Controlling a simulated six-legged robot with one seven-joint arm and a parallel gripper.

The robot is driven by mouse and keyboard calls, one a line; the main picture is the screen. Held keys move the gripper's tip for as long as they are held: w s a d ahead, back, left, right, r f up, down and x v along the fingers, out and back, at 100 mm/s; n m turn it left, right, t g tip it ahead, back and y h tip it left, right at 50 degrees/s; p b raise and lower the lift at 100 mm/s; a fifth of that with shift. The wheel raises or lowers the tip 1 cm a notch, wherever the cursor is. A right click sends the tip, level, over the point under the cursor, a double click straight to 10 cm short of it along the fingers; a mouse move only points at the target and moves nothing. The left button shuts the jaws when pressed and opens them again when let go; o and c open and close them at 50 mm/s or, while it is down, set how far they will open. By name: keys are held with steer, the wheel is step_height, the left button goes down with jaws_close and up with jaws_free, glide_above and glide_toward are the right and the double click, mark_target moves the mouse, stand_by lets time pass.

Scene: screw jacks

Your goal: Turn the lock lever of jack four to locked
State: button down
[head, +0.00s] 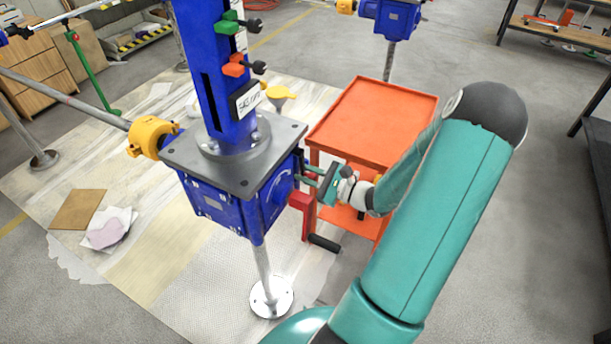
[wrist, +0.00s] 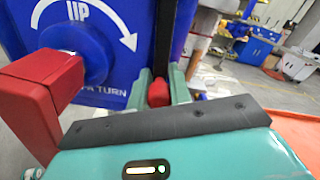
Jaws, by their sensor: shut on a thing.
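The blue screw jack (head: 235,200) stands close in front of me on a steel post. I cannot read a jack number on it. My gripper (head: 318,180) is at the jack's right side, beside the red crank (head: 302,212). In the wrist view, the teal fingers of my gripper (wrist: 160,90) are shut around a small red piece (wrist: 158,93) at the lower end of a dark upright bar (wrist: 165,40). This looks like the lock lever; its pivot and any lock marks are hidden. The crank hub (wrist: 75,55) and white "UP" arrow are left of the fingers.
The red crank arm also shows close at left in the wrist view (wrist: 40,95); its black handle (head: 324,243) hangs low. An orange cart (head: 375,115) stands behind my gripper. Green (head: 228,24) and orange (head: 235,66) clamps sit on the column. A yellow collar (head: 152,136) joins a shaft at left.

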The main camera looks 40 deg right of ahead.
steer(key=w+d+r+n, duration=0.2)
steer(key=d+r+n, duration=0.4)
steer(key=n, duration=1)
steer(key=shift+w+d+r+n, duration=0.3)
steer(key=shift+d+r, duration=0.1)
steer(key=shift+r, duration=0.75)
steer(key=c, duration=1.3)
jaws_free()
steer(key=shift+s+d, duration=0.1)
steer(key=shift+s, duration=0.05)
steer(key=v, duration=1.3)
steer(key=shift+s, duration=0.3)
steer(key=shift+r, duration=0.1)
